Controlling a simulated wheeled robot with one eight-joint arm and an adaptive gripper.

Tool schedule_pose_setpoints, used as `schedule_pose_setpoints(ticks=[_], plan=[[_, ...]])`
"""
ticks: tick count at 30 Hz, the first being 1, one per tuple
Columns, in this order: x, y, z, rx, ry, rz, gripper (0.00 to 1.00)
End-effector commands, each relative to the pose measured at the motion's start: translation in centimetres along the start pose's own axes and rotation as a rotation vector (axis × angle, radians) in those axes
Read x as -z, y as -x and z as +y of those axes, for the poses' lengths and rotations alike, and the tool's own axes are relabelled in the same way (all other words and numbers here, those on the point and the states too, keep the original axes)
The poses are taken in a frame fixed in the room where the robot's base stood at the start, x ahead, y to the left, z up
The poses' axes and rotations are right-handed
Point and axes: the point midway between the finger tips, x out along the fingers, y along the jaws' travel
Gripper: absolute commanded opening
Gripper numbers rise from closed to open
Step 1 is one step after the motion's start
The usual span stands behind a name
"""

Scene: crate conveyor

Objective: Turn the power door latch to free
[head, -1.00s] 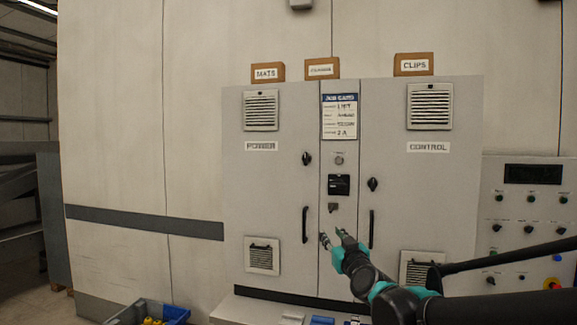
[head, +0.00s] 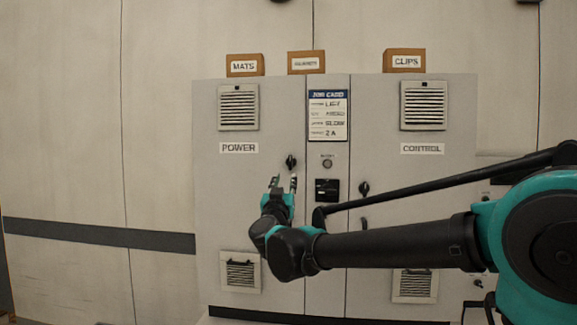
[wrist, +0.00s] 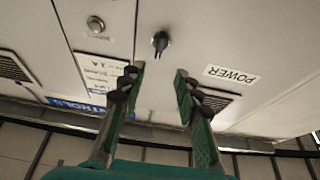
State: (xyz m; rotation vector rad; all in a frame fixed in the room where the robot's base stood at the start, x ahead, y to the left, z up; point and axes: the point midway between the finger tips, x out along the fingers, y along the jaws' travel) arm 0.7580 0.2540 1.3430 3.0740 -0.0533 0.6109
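The power door latch (head: 291,161) is a small black knob on the grey power door (head: 222,190), right of the POWER label. In the wrist view the latch (wrist: 160,41) shows beyond and between my fingertips, with its pointer along the picture's vertical. My gripper (head: 283,182) is just below the latch in the head view. Its two fingers are spread with nothing between them, and in the wrist view my gripper (wrist: 158,72) appears apart from the knob. The power door's handle is hidden behind my arm.
The control door latch (head: 364,188) is to the right, partly near my arm. A dark switch (head: 327,190) and job card (head: 328,115) are on the middle panel. Labelled boxes (head: 245,65) stand on the cabinet top. Open wall lies left.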

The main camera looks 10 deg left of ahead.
Motion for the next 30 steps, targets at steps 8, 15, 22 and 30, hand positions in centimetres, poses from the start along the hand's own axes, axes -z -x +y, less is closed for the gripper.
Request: schedule_pose_setpoints(ticks=[8,15,22,30], plan=[[0.0,-5.7,0.1,-0.002,0.001,0.001,0.33],[0.0,-9.6,0.1,-0.001,0.001,0.001,0.33],[0.0,-11.3,0.0,0.001,-0.001,0.0,0.33],[0.0,-11.4,0.0,0.001,-0.001,0.0,0.33]])
